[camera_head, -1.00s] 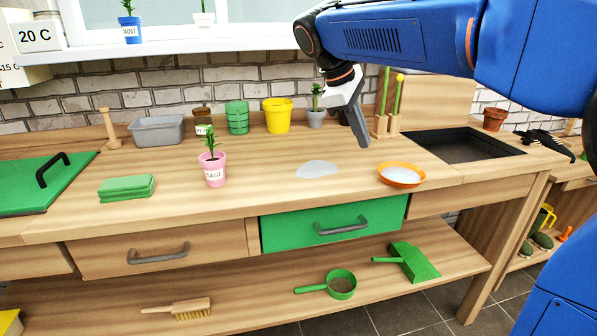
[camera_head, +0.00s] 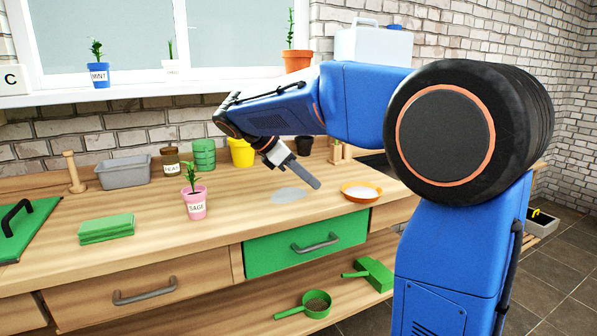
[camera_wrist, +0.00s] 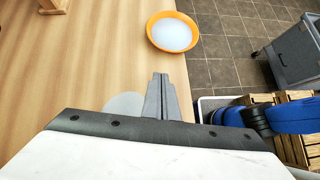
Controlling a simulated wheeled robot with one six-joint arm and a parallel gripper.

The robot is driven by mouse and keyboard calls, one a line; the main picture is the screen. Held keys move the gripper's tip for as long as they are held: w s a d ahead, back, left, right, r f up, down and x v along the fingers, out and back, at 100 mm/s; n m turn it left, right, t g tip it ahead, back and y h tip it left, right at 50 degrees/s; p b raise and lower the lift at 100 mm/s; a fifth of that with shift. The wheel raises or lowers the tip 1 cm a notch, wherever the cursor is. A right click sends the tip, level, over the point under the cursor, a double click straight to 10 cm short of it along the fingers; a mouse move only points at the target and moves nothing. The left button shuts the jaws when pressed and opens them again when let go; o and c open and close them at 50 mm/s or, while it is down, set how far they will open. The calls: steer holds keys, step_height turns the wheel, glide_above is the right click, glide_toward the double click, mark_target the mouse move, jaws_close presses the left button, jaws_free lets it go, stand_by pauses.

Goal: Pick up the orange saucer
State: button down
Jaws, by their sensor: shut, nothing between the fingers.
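The orange saucer (camera_head: 361,192) lies on the wooden bench top, close to its front edge, with a pale whitish inside. In the wrist view the saucer (camera_wrist: 172,33) is ahead of the fingertips, near the bench edge. My gripper (camera_head: 316,184) is shut and empty, above the bench to the left of the saucer and apart from it. In the wrist view its closed fingers (camera_wrist: 161,80) point toward the saucer without touching it.
A pale puddle (camera_head: 291,195) lies left of the saucer. A pink SAGE pot (camera_head: 195,204) and green cloths (camera_head: 106,228) stand further left. A yellow pot (camera_head: 241,153) is at the back. A green drawer (camera_head: 305,243) is below.

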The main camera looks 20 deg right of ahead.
mark_target(349, 193)
steer(key=x, duration=0.3)
steer(key=shift+s+d+f, duration=0.1)
steer(key=shift+s+d, duration=0.15)
steer(key=shift+d, duration=1)
steer(key=shift+s+d, duration=0.1)
steer(key=shift+d, duration=0.7)
steer(key=shift+s+d, duration=0.15)
steer(key=shift+d, duration=0.95)
steer(key=shift+a, duration=0.1)
